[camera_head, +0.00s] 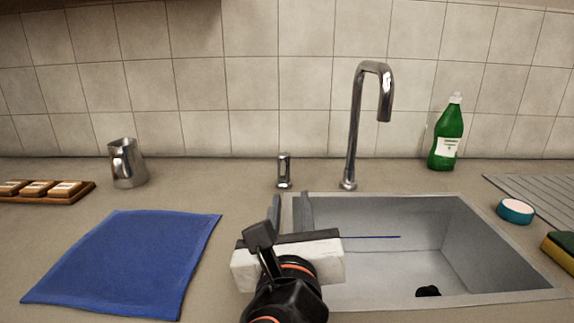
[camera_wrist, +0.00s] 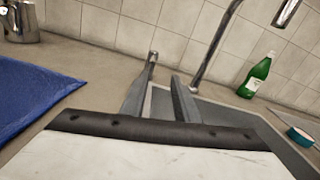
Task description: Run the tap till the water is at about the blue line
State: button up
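The chrome tap (camera_head: 354,130) stands behind the sink, its spout bent over the basin; no stream shows. Its pipe also shows in the wrist view (camera_wrist: 215,48). A short metal post (camera_head: 284,172), perhaps the tap's control, stands left of it; its top shows beyond my fingers in the wrist view (camera_wrist: 152,58). The grey sink (camera_head: 475,240) has a blue line (camera_head: 372,237) on its back wall and a dark drain; I see no water. My gripper (camera_head: 289,205) is open and empty at the sink's left edge, in front of the post, its fingers apart (camera_wrist: 160,84).
A blue cloth (camera_head: 125,260) lies left. A metal jug (camera_head: 127,165) and a wooden tray (camera_head: 80,197) are behind it. A green bottle (camera_head: 446,140), a round teal-rimmed item (camera_head: 515,211), a sponge (camera_head: 560,247) and a ridged drainboard (camera_head: 540,195) are right. Tiled wall behind.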

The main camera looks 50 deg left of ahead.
aim_at(284, 159)
jog(key=shift+s+a+f+n, duration=0.15)
jog(key=shift+s+a+n, duration=0.15)
jog(key=shift+s+a, duration=0.3)
jog(key=x, duration=1.7)
jog(key=shift+s, duration=0.1)
grip_shut()
